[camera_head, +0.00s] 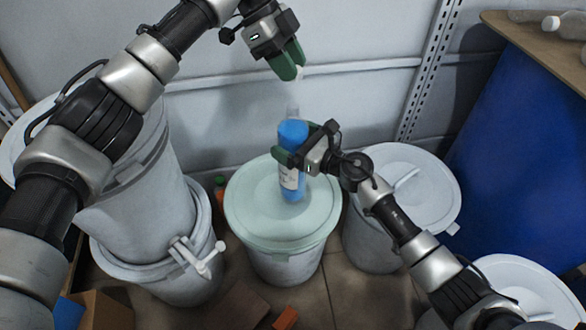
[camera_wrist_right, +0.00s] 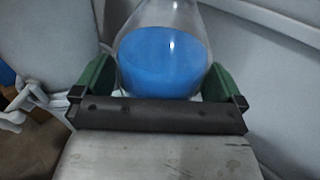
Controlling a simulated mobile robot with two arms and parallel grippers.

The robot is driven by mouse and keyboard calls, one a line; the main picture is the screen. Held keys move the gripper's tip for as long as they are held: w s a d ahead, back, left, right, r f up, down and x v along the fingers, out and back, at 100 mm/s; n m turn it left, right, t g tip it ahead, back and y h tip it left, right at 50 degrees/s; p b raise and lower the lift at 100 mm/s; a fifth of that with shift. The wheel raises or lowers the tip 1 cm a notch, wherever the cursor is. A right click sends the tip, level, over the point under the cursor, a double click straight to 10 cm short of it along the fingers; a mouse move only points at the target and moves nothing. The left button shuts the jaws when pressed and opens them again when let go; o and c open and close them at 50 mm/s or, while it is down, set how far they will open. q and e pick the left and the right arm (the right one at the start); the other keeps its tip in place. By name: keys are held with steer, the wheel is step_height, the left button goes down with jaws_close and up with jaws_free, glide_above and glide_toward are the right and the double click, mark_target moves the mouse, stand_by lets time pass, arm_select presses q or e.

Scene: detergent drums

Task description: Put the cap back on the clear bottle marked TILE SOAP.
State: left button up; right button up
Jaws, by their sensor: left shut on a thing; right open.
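The clear bottle (camera_head: 291,182) holds blue liquid and stands upright on the lid of the middle drum. Its narrow clear neck points up with no cap on it. A pale label shows low on its side, too small to read. My right gripper (camera_head: 303,146) is open, with its green fingers on either side of the bottle's upper body. The wrist view shows the bottle (camera_wrist_right: 163,62) between the fingers; I cannot tell whether they touch it. My left gripper (camera_head: 291,68) is shut on a small white cap (camera_head: 299,73), mostly hidden by the fingers, above and apart from the bottle neck.
The bottle's drum has a pale green lid (camera_head: 249,220). A grey drum (camera_head: 433,183) stands to its right and stacked drums (camera_head: 150,205) to its left. A blue drum (camera_head: 520,130) with a brown board (camera_head: 530,35) on top stands at right. The wall is close behind.

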steer(key=shift+c, duration=0.2)
steer(key=c, duration=1.2)
arm_select(q)
steer(key=shift+f, duration=2.45)
steer(key=shift+f, duration=0.65)
steer(key=shift+s+d+f, duration=0.15)
steer(key=shift+f, duration=0.15)
arm_select(e)
steer(key=shift+d+r, duration=0.1)
